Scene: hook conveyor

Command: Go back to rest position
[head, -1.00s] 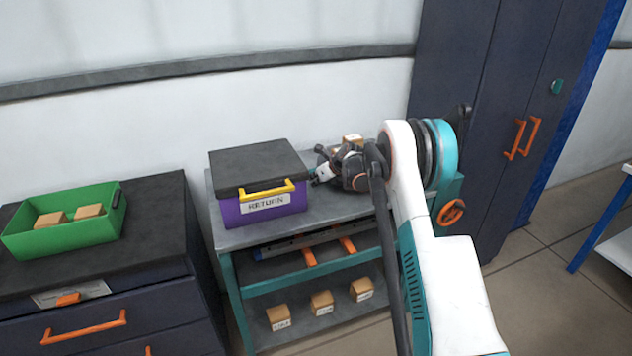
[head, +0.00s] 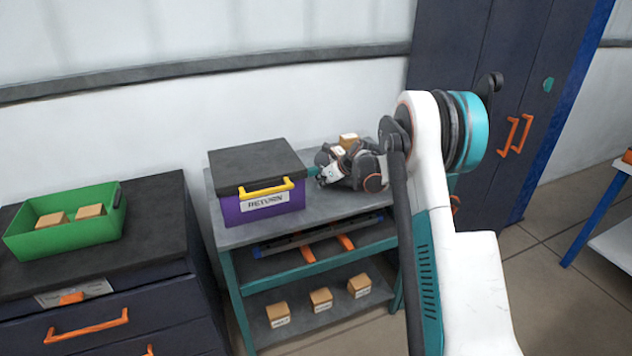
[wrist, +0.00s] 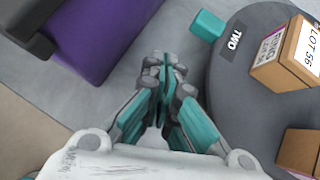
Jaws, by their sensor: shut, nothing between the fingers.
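My gripper (wrist: 165,75) is shut and empty in the wrist view, with its fingers together above the grey worktop. In the head view my wrist hides most of it, beside the right end of the purple RETURN box (head: 262,208). The box has a dark lid and a yellow handle, and its purple side also shows at the upper left of the wrist view (wrist: 115,35). A dark round turntable (wrist: 225,90) with a TWO label is just right of the fingers. Labelled cardboard boxes (wrist: 280,60) stand on it.
The teal-framed bench (head: 240,236) carries the RETURN box and turntable. Small boxes (head: 320,300) sit on its lower shelf. A green bin (head: 65,235) with two boxes stands on the dark drawer cabinet at left. A tall dark cabinet (head: 460,50) stands behind my arm.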

